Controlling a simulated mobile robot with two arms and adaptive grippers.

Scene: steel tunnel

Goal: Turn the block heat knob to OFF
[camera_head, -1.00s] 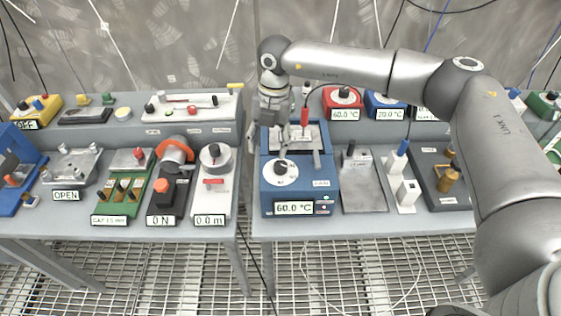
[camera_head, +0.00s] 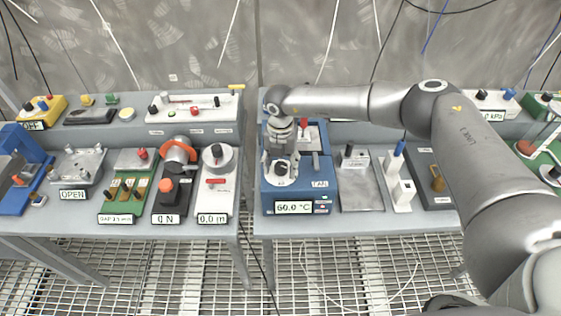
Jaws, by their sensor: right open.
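The blue heater block (camera_head: 270,201) stands on the right-hand table and its display reads 60.0 °C. Its block heat knob (camera_head: 281,169) is a white dial with a dark centre on the sloped front of the block. My right gripper (camera_head: 281,163) comes down over the knob from above, fingers pointing down and open, one on either side of the dark centre. I cannot tell whether the fingers touch it. The arm hides part of the back of the block. The knob's markings are too small to read. My left gripper does not show.
A grey metal plate unit (camera_head: 362,190) and a white stand with a blue top (camera_head: 399,185) are close on the right. A white unit with a round dial (camera_head: 214,190) stands left, across the gap between the tables. A shelf with more devices runs behind.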

